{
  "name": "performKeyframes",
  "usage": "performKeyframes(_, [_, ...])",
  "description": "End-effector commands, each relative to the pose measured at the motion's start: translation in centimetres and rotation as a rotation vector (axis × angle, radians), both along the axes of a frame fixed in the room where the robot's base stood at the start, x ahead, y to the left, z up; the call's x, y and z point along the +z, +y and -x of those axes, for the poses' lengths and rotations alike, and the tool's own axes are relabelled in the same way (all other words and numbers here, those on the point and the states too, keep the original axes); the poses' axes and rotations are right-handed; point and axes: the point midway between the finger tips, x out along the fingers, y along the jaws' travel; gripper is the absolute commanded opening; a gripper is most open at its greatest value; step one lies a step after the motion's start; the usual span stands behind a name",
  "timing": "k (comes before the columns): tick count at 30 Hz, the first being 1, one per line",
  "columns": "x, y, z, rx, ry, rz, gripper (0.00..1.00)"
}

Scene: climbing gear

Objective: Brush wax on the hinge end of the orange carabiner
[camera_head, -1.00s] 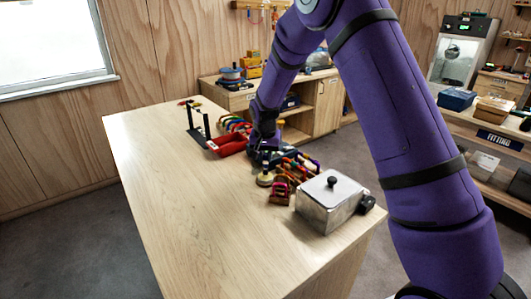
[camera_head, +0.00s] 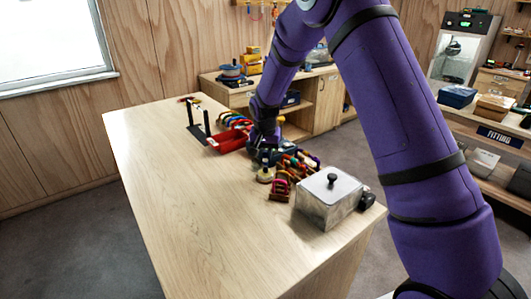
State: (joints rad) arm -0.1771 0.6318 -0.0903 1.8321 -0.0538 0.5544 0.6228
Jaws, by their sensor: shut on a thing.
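My gripper (camera_head: 262,157) is at the table's right side, pointing down close above a small round pale pot (camera_head: 264,176). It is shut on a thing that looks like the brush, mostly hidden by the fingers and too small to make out. Whether its tip touches the pot cannot be told. Coloured carabiners lie in a cluster (camera_head: 300,162) to the right of the gripper, and more stand in a row (camera_head: 234,121) behind it. I cannot single out the orange carabiner or its hinge end at this size.
A metal box with a black-knobbed lid (camera_head: 330,188) stands at the near right corner. A small red item (camera_head: 279,190) lies left of it. A red tray (camera_head: 231,141) and a black stand (camera_head: 198,128) are farther back. The table's (camera_head: 190,210) left and near parts are clear.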

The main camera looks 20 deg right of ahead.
Motion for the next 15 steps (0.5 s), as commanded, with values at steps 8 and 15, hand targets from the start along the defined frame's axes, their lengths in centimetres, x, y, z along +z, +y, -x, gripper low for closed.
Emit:
performKeyframes(8, [-0.29, 0.00, 0.01, 0.000, 0.000, 0.000, 0.00])
performKeyframes(15, [-0.54, 0.00, 0.01, 0.000, 0.000, 0.000, 0.00])
